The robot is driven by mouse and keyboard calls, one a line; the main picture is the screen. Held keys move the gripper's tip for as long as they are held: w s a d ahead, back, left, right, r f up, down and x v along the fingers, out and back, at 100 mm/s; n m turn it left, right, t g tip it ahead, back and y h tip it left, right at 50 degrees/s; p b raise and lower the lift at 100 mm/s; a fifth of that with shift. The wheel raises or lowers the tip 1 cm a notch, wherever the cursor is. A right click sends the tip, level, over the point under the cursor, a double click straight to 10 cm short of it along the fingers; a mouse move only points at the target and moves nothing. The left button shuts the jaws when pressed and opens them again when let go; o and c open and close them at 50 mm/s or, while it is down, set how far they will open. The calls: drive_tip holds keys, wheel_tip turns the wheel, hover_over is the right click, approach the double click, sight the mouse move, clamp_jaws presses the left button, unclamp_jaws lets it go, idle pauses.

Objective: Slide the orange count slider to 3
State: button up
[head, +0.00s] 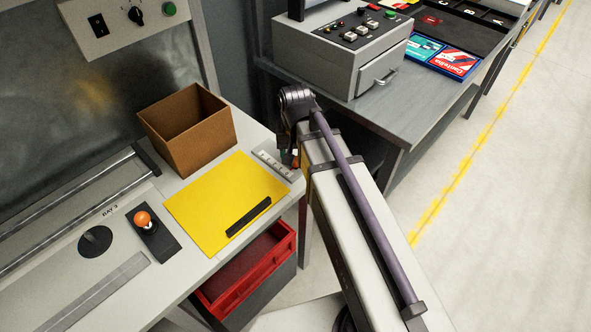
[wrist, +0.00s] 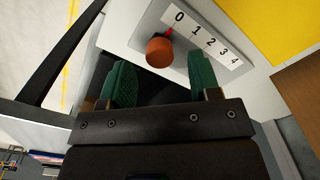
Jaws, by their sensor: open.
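The count slider's pale plate (wrist: 217,55) carries the numbers 0 to 4 in the wrist view. Its orange knob (wrist: 159,52) with a small red pointer stands by the 0. In the head view the plate (head: 272,165) lies at the right end of the bench, partly hidden by my arm. My gripper (wrist: 163,74) is open, with its two green fingers apart and nothing between them. The knob appears just beyond the fingertips, in line with the gap. In the head view my gripper's fingers are mostly hidden by the wrist.
A yellow mat (head: 220,200) with a black bar (head: 248,216) lies beside the slider. An open brown box (head: 190,130) stands behind it. An orange-topped joystick (head: 143,219) is further left. A grey control box (head: 345,50) stands on the other bench.

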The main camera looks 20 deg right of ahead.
wheel_tip(320, 180, down, 3)
drive_tip(key=shift+r+b, duration=0.2)
drive_tip(key=shift+b, duration=0.3)
drive_tip(key=shift+r, duration=0.1)
drive_tip(key=shift+r, duration=0.1)
drive_tip(key=shift+c, duration=0.3)
clamp_jaws()
